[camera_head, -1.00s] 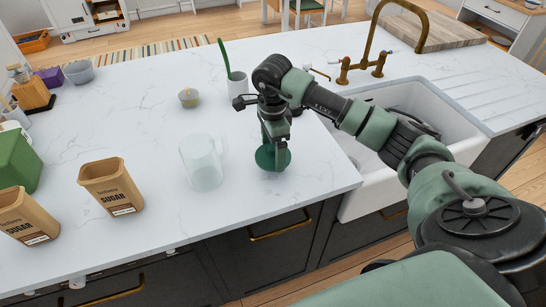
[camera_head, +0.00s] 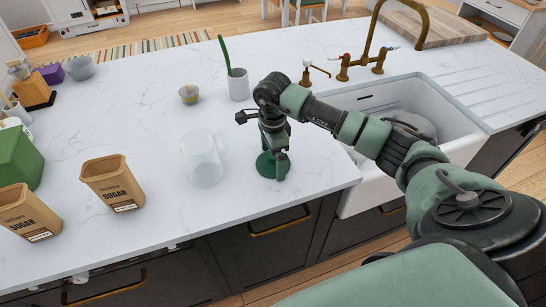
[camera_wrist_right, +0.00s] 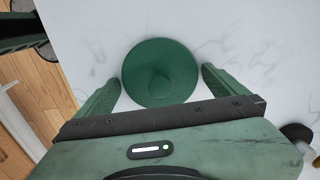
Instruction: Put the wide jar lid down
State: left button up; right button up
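The wide jar lid (camera_head: 265,168) is a dark green disc lying at the counter's front edge, right of the clear jug. In the right wrist view the lid (camera_wrist_right: 160,65) appears flat on the white counter, with a round raised knob in its middle. My right gripper (camera_head: 273,158) is directly over the lid, pointing down. In the wrist view the right gripper's fingers (camera_wrist_right: 160,85) are spread, one on each side of the lid, with small gaps to its rim. My left gripper is not in view.
A clear jug (camera_head: 203,158) stands left of the lid. Two brown sugar boxes (camera_head: 112,184) and a green box (camera_head: 18,158) are at the left. The sink (camera_head: 455,118) lies right.

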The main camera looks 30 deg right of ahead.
jog(key=shift+r+p, duration=0.3)
notch_tip(320, 180, up, 12)
jog(key=b, duration=0.4)
jog(key=shift+f, duration=0.15)
jog(key=shift+s+f, duration=0.1)
